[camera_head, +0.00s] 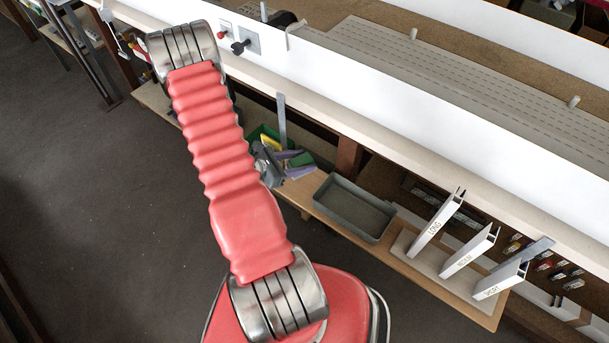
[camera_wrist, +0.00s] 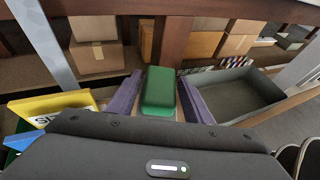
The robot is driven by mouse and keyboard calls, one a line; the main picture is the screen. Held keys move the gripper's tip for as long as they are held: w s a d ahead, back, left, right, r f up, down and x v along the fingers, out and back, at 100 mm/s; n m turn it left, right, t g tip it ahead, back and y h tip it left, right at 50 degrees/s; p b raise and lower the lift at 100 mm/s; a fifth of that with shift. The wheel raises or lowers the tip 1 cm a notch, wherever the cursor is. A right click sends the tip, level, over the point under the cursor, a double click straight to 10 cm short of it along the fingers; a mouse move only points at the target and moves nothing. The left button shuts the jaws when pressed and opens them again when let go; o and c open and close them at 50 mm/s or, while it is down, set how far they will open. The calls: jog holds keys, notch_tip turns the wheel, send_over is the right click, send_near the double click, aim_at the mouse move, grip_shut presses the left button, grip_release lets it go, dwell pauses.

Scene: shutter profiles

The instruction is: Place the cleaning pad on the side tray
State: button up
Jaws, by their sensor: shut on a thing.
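The cleaning pad (camera_wrist: 158,92), a green block with rounded edges, sits between the two purple fingers of my gripper (camera_wrist: 160,80) in the wrist view. My gripper is shut on it. In the head view my gripper (camera_head: 297,164) is partly hidden behind my red arm, with a bit of the green pad showing between the fingers. The side tray (camera_head: 381,236), a grey, shallow, open box, stands on the wooden shelf just right of my gripper. It looks empty. In the wrist view the tray (camera_wrist: 273,76) is to the right of the fingers, apart from the pad.
A green bin (camera_head: 258,132) with a yellow item stands left of my gripper. Right of the tray, a rack (camera_head: 430,268) holds upright white profiles labelled LONG and SHORT, among others. The white bench edge (camera_head: 350,112) runs above the shelf. Cardboard boxes (camera_wrist: 95,57) sit behind.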

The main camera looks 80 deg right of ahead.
jog(key=shift+f, duration=1.3)
jog(key=shift+f, duration=2.1)
jog(key=o, duration=1.1)
